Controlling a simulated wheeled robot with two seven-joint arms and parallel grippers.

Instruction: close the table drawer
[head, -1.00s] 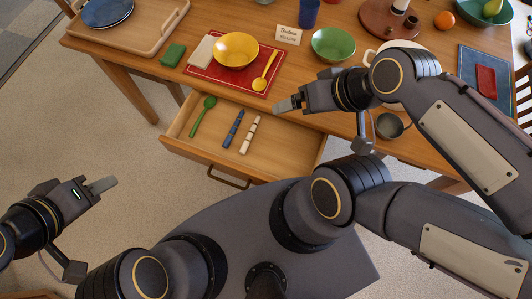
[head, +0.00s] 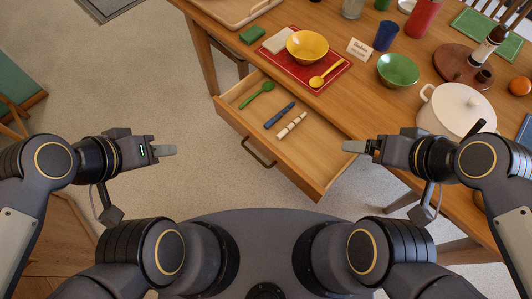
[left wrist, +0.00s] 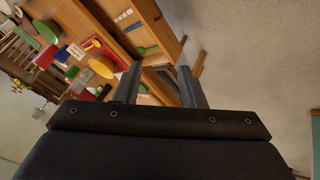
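The wooden table drawer (head: 318,176) stands pulled out from the table (head: 348,112), with a dark bar handle (head: 258,153) on its front. Inside lie a green spoon (head: 262,89), a dark blue item (head: 279,115) and a cream banded item (head: 292,125). My left gripper (head: 165,150) is left of the drawer, apart from the handle and empty. In the left wrist view its two fingers (left wrist: 158,85) are spread, with the drawer (left wrist: 147,22) beyond them. My right gripper (head: 354,146) is just right of the drawer, seen edge-on, so its opening cannot be told.
On the tabletop are a red mat (head: 318,75) with a yellow bowl (head: 307,46), a green bowl (head: 398,70) and a white pot (head: 455,108) near my right arm. A green-topped piece of furniture (head: 18,78) stands at the left. Floor left of the drawer is clear.

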